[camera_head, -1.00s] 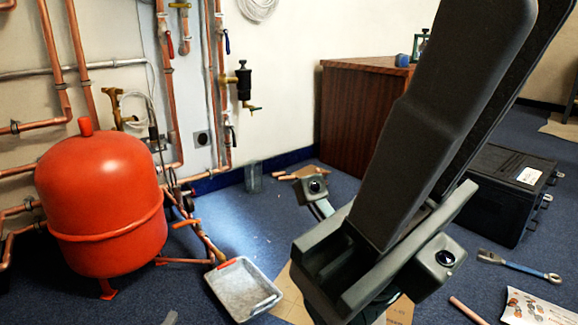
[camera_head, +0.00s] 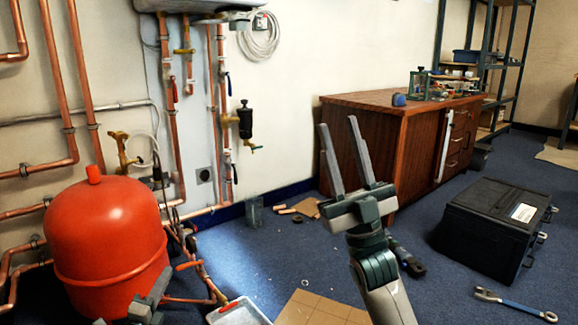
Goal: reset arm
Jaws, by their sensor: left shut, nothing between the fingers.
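My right gripper (camera_head: 338,124) stands in the middle of the head view, in front of the wooden cabinet. Its two grey fingers point up and are apart, with nothing between them. My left gripper (camera_head: 154,288) shows only in part at the bottom left, in front of the red tank's lower right side. It is shut and I see nothing held in it. The rest of the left arm is mostly cut off by the lower picture edge.
A red tank (camera_head: 108,243) stands at the left by copper pipes (camera_head: 169,120) on the wall. A wooden cabinet (camera_head: 357,116) is behind my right gripper. A black case (camera_head: 497,222), a wrench (camera_head: 515,303) and a grey tray (camera_head: 240,313) lie on blue carpet.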

